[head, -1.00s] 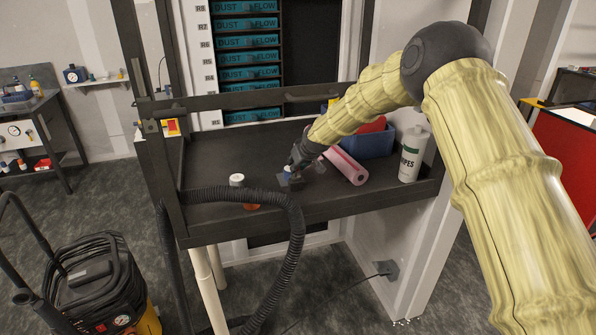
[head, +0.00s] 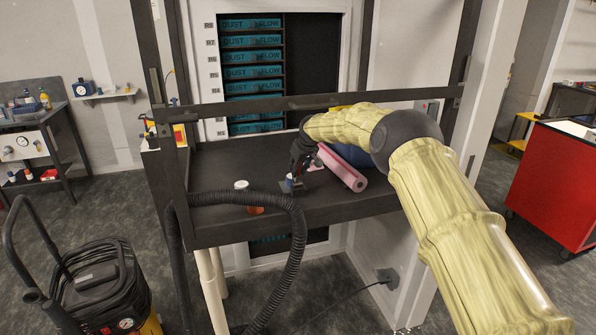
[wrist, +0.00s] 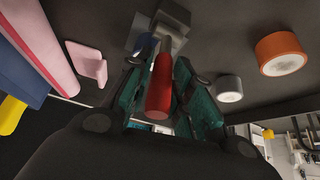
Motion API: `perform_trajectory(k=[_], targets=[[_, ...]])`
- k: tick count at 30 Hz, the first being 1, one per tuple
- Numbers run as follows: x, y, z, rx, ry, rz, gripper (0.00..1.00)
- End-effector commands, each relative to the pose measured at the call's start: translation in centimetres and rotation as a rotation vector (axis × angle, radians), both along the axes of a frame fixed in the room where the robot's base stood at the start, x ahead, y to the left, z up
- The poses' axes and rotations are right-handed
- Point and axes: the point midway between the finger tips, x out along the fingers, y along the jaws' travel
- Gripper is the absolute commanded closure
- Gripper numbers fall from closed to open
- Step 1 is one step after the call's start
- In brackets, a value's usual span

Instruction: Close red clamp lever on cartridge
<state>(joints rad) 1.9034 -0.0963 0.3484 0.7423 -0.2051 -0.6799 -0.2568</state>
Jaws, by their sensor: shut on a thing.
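The red clamp lever (wrist: 160,88) stands out toward the camera in the wrist view, from a small grey clamp block (wrist: 170,22). My gripper (wrist: 161,72) has a finger on each side of the lever and is shut on it. A small blue piece (wrist: 146,44) sits against the clamp block; I cannot tell if it is the cartridge. In the head view my gripper (head: 297,176) is low over the dark bench (head: 215,165), at the blue piece (head: 291,181). The lever is hidden there by the fingers.
A pink roll (head: 343,168) lies right of my gripper, with a blue bin (head: 352,154) behind it. A white-topped container (head: 241,185) and an orange one (head: 255,210) stand left. A black hose (head: 293,235) loops over the front edge.

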Motion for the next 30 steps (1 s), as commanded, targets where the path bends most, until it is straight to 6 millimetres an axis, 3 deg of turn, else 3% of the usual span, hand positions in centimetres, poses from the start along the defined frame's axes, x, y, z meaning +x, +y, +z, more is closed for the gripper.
perform_trajectory(k=[16, 17, 20, 30], targets=[[0.38, -0.27, 0.49, -0.003, 0.002, -0.002, 1.00], [0.38, -0.27, 0.49, -0.003, 0.002, -0.002, 0.74], [0.33, -0.25, 0.42, -0.002, 0.003, -0.001, 0.56], [0.20, -0.12, 0.20, -0.002, 0.005, -0.001, 0.56]])
